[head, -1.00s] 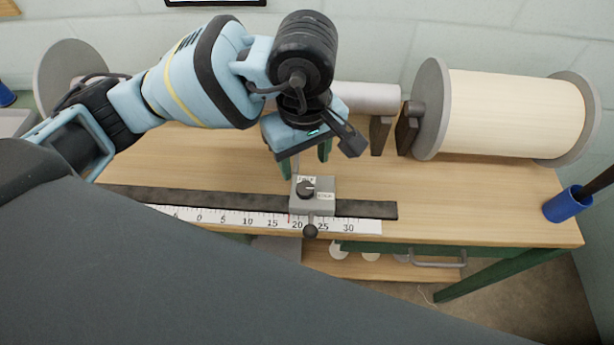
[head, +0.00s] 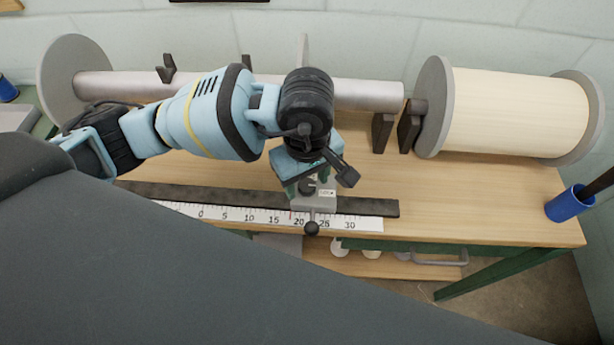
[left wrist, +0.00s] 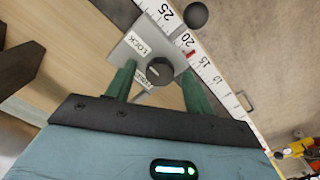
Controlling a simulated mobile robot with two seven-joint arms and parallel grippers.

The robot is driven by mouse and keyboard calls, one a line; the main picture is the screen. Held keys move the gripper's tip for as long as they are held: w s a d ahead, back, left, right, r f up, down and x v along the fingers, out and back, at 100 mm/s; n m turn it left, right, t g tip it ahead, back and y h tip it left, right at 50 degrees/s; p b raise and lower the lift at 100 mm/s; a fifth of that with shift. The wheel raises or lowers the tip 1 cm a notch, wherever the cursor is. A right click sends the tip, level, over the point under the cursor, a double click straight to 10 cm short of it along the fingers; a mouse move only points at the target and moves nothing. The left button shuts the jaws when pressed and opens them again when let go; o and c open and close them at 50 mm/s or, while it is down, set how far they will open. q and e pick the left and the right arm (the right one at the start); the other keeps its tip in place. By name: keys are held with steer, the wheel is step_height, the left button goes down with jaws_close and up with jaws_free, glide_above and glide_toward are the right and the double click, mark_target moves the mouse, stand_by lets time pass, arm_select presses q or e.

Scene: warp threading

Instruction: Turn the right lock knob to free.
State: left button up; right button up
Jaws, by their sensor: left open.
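The lock knob (left wrist: 159,71) is a small dark round knob on a grey block (head: 322,205) that sits on the ruler rail. Plates marked LOCK (left wrist: 138,45) and FREE (left wrist: 157,70) lie on either side of it in the left wrist view. I cannot tell for sure which one the knob points to. My left gripper (head: 308,184) is directly above the block, pointing down. Its green fingers are open, one on each side of the knob, with visible gaps to it. The gripper partly hides the knob in the head view. My right gripper is not in view.
The ruler (head: 260,215) and dark rail (head: 365,208) run along the table's front edge. A black ball handle (head: 311,228) sticks out at the block's front. A metal roller (head: 370,94) and a large cream spool (head: 515,112) stand behind.

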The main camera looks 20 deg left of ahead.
arm_select(q)
steer(key=shift+c, duration=0.3)
steer(key=c, duration=0.9)
